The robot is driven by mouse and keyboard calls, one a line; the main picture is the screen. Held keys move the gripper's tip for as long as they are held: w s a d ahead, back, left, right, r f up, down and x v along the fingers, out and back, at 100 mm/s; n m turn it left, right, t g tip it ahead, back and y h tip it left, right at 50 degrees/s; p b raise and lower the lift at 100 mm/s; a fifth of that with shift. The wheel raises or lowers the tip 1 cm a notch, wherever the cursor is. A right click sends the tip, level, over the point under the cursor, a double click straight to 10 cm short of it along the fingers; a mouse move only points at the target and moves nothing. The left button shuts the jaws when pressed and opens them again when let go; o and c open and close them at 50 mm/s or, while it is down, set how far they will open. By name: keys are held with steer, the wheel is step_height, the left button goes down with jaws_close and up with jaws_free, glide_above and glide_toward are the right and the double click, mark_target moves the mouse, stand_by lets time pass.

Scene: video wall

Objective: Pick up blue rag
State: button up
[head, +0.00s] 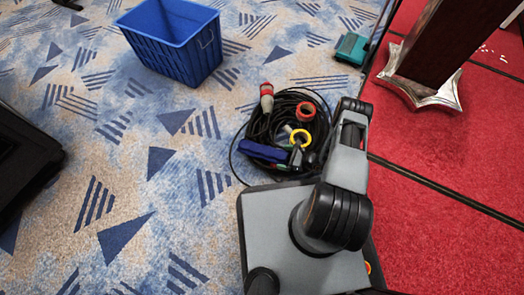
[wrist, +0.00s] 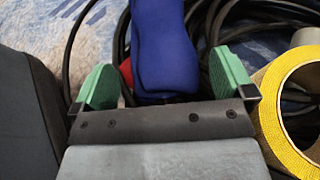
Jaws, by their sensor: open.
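The blue rag (head: 263,152) lies on the coil of black cable, to the left of the yellow tape roll in the head view. In the wrist view the blue rag (wrist: 162,48) reaches down between the two green fingertips of my gripper (wrist: 162,85). The gripper is open, with one finger on each side of the rag. In the head view the gripper's end is small and partly hidden among the cable and my arm. I cannot tell whether the fingers touch the rag.
Black cable (head: 262,122) with a red-and-white plug (head: 267,97) lies around the rag. A yellow tape roll (wrist: 292,105) is close on the right. A red ring (head: 306,112) lies nearby. A blue crate (head: 165,60) stands at the back left, with clear patterned carpet around it.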

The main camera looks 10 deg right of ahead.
steer(key=shift+c, duration=0.4)
steer(key=c, duration=0.9)
